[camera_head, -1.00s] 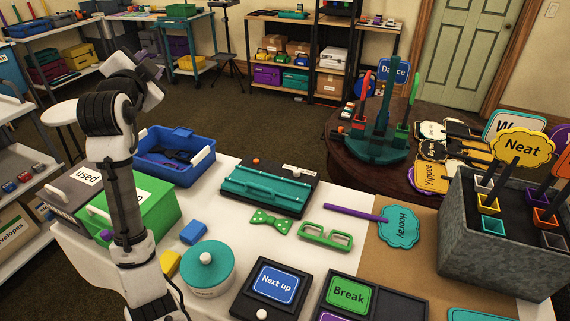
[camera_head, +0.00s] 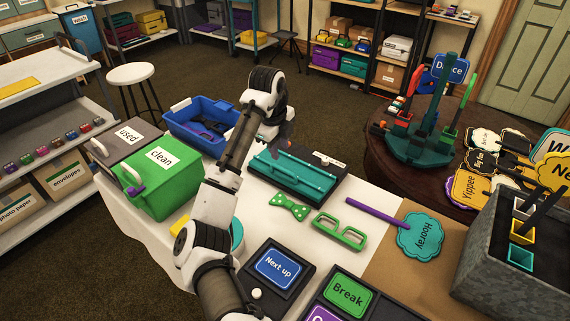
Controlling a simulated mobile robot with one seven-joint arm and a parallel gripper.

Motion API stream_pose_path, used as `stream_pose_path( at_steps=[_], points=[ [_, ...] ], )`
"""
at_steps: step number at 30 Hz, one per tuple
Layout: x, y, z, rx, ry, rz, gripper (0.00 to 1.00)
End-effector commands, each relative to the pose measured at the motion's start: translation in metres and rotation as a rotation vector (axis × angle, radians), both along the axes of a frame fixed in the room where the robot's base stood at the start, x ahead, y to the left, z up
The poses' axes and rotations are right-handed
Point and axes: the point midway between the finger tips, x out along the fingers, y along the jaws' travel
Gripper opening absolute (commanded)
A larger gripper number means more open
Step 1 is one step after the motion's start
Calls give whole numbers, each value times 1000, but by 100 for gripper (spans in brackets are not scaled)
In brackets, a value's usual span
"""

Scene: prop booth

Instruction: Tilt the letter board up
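The likely letter board is a teal panel (camera_head: 292,178) lying flat on a dark base on the white-covered table. It has a raised bar along it, and a small white label shows at the base's back right. My arm reaches over the table from the front, and its wrist bends down just behind the panel's left part.
A blue bin (camera_head: 205,124) stands left of my wrist, and a green "clean" box (camera_head: 162,187) is nearer. A green bow tie (camera_head: 289,207), green glasses (camera_head: 340,232) and a "Hooray" sign (camera_head: 420,236) lie in front and right.

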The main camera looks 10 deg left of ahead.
Motion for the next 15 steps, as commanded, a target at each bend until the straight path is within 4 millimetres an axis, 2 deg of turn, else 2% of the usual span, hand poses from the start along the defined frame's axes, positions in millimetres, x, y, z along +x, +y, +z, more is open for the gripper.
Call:
stream_pose_path(
  at_steps=[9,15],
  points=[
    [11,-5,-60,0,0,2,32],
    [15,-6,-79,0,-2,1,32]
  ],
)
